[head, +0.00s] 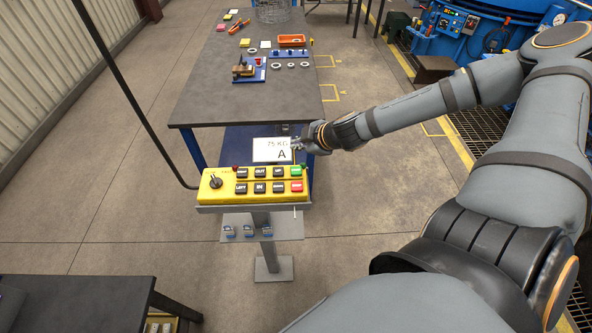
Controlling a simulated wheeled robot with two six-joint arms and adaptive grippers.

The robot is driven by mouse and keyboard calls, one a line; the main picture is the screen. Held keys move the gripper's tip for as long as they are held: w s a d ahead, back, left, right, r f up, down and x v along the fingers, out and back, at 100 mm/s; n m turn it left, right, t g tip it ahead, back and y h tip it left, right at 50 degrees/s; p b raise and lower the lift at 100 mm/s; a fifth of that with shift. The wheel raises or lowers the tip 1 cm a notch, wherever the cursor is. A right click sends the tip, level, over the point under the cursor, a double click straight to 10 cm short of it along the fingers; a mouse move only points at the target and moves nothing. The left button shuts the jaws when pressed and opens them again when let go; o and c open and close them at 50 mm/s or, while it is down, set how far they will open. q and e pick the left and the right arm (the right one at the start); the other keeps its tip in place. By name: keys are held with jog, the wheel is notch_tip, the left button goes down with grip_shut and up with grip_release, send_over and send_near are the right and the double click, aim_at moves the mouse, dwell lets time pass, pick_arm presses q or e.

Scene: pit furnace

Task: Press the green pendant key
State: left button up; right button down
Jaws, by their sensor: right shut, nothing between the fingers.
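The yellow pendant box (231,189) sits on a grey stand in the middle of the head view. It carries a rotary knob at its left, two rows of black keys, a red key (297,187) at lower right and the green key (295,171) at upper right. A white card (271,150) reading "75 KG A" stands behind the keys. My right gripper (298,146) is shut and empty. In the picture it is just above the green key, beside the card's right edge. I cannot tell its height over the key. My left gripper is not in view.
A long dark table (220,95) with small parts and an orange tray (292,41) stands beyond the pendant. A black pole (130,95) slants down to the pendant's left. A dark bench (90,290) is at lower left. Open floor lies between.

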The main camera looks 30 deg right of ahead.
aim_at(298, 172)
notch_tip(298, 172, down, 8)
jog(key=b, duration=0.8)
jog(key=shift+f, duration=0.25)
dwell(0.7)
jog(key=shift+f+b, duration=0.4)
jog(key=shift+f+b, duration=0.45)
jog(key=shift+b, duration=0.05)
dwell(0.6)
jog(key=shift+r, duration=0.1)
jog(key=shift+r+p, duration=0.8)
